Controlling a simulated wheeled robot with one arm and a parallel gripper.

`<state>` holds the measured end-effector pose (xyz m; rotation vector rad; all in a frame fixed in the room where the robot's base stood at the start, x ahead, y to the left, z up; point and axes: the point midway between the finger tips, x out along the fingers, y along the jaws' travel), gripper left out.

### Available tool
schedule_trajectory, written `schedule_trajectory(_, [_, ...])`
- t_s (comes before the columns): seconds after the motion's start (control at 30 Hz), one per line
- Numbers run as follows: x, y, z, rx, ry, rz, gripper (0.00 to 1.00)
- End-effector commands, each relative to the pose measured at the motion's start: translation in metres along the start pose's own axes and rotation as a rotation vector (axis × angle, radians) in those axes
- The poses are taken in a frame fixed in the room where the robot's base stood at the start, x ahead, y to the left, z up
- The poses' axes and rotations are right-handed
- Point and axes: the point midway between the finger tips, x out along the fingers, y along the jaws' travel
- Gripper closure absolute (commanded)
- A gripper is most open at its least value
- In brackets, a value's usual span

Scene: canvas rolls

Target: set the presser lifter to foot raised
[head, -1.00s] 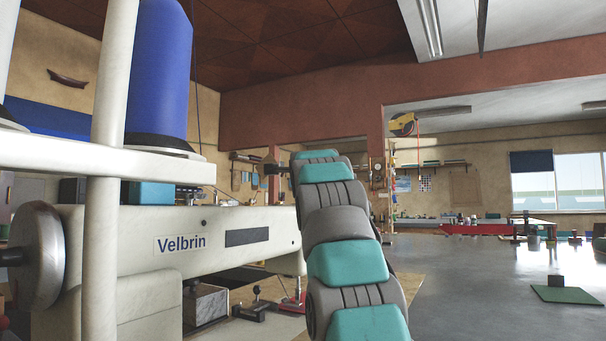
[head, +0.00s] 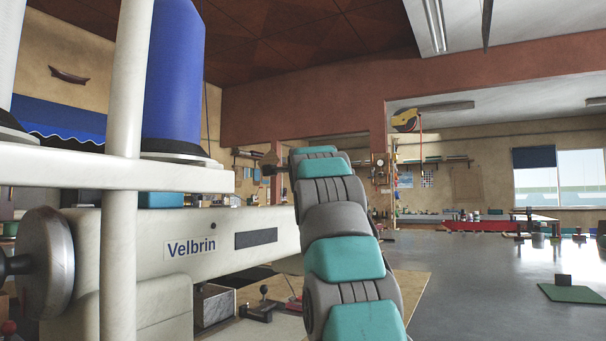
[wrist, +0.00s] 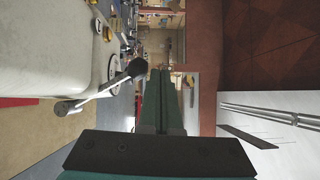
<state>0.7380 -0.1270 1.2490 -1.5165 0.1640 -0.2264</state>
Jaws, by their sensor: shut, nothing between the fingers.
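The sewing machine (head: 150,240), cream with a "Velbrin" label, fills the left of the head view. In the wrist view, which is turned on its side, a metal lever with a black knob, seemingly the presser lifter (wrist: 98,90), stands out from the pale machine body (wrist: 45,45). Its pivot end is at the lower left and its knob points toward the upper right. My gripper (wrist: 160,74) is shut and empty, its dark green fingers just right of the knob. I cannot tell whether they touch. In the head view my arm hides the lever.
A blue thread cone (head: 174,80) on a white stand and a handwheel (head: 46,262) are near on the left. A small black-knobbed lever device (head: 260,305) and a metal-sided block (head: 214,304) are on the table.

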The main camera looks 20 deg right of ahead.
Motion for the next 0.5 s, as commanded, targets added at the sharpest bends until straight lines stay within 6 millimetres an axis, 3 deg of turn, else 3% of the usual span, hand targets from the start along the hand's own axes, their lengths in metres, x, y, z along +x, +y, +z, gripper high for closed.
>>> schedule_trajectory(0.27, [-0.004, 0.001, 0.0, 0.0, 0.0, 0.001, 1.0])
schedule_trajectory(0.5, [-0.024, 0.001, 0.0, 0.0, 0.0, -0.001, 1.0])
